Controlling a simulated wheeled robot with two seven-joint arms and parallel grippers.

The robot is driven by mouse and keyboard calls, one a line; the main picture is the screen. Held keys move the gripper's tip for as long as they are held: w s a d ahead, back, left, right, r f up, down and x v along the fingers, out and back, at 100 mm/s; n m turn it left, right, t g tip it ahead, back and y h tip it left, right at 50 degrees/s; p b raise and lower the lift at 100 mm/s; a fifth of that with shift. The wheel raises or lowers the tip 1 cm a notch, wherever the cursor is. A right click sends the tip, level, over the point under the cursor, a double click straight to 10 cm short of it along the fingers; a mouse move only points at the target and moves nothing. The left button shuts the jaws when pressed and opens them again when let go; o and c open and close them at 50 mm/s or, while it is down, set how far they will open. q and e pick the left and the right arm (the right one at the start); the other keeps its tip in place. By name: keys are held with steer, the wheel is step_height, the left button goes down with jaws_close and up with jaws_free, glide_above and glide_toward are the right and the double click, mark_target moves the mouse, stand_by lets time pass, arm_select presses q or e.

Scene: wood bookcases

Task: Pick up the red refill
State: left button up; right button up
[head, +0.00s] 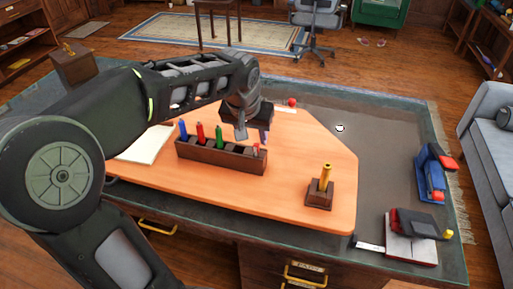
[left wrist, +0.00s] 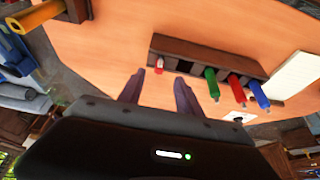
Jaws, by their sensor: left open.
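A dark wooden rack (head: 222,158) stands on the orange board. I cannot tell whether the red refill is this piece or the tall red one (left wrist: 238,88). My left gripper (head: 253,133) is open and empty, just behind and above the rack's right end. In the left wrist view its fingers (left wrist: 159,92) point toward the short piece, apart from it.
A gold cylinder on a wooden block (head: 319,193) stands to the right on the board. A white paper (head: 145,145) lies left. A blue-and-red device (head: 433,178) and a red-black one (head: 417,224) sit at the desk's right.

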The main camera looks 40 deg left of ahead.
mark_target(256, 145)
arm_select(q)
steer(key=shift+f, duration=0.2)
steer(key=p+x, duration=0.1)
steer(key=x, duration=0.4)
steer(key=shift+w+f, duration=0.1)
steer(key=shift+c, duration=0.3)
stand_by(0.3)
jaws_close()
stand_by(0.4)
